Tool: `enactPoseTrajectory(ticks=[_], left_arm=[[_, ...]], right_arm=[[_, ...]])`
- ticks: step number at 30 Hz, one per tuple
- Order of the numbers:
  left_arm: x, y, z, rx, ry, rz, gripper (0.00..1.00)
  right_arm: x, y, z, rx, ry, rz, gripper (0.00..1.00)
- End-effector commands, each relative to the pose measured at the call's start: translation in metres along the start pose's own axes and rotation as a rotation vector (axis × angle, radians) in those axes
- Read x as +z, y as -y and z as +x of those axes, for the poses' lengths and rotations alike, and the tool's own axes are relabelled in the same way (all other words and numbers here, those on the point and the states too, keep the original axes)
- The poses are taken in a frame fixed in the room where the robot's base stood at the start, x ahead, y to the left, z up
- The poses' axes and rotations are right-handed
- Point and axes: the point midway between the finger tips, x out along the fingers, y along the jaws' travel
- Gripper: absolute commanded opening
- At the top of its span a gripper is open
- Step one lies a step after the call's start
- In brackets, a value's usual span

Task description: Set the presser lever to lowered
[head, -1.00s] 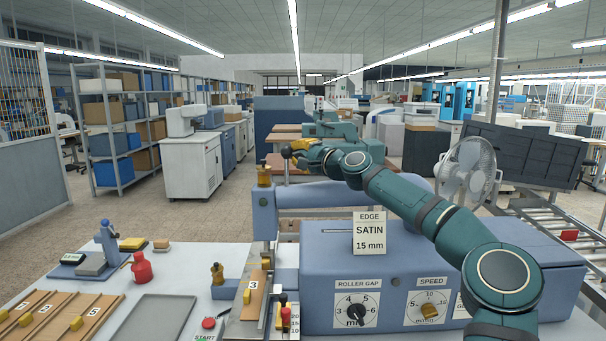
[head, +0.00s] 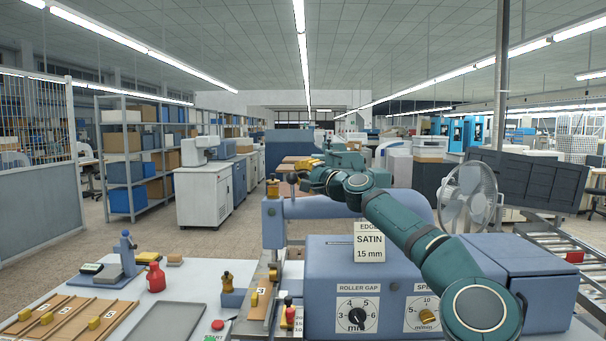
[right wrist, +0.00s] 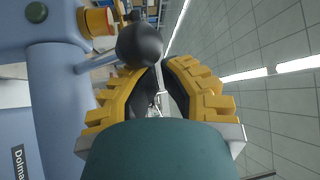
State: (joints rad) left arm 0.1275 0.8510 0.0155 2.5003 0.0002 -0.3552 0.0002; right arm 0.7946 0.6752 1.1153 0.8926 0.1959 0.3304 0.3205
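The presser lever shows as a black ball knob (head: 292,178) on a short rod above the blue-grey arm of the stamping machine (head: 330,206). In the right wrist view the knob (right wrist: 140,45) is large, and its rod runs left to the machine. My right gripper (head: 304,165) is just above and to the right of the knob. In the right wrist view its yellow fingers (right wrist: 156,70) have their tips drawn together. The knob is at the tips, partly over the left finger, not between them. I cannot tell whether they touch. My left gripper is not in view.
A brass-coloured cap (head: 273,187) tops the post left of the lever. An "EDGE SATIN 15 mm" sign (head: 369,243) stands on the machine below my right arm.

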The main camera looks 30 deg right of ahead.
Motion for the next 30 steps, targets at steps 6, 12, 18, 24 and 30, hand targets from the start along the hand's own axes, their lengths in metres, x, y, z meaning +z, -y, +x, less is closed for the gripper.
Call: enactPoseTrajectory(ticks=[6,12,18,24,30], left_arm=[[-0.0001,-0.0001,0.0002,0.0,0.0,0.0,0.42],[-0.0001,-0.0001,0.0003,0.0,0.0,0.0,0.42],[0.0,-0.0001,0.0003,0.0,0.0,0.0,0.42],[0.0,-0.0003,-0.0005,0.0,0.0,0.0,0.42],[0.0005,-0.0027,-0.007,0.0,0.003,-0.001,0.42]], right_arm=[[-0.0029,-0.0033,0.0017,0.0,-0.002,0.0,0.0],[-0.0033,-0.0038,0.002,0.001,-0.002,0.0,0.0],[-0.0036,-0.0039,0.0019,0.001,-0.003,0.0,0.0],[-0.0036,-0.0028,0.0021,0.001,-0.003,0.0,0.0],[-0.0024,0.0059,0.0045,0.0,-0.001,-0.001,0.0]])
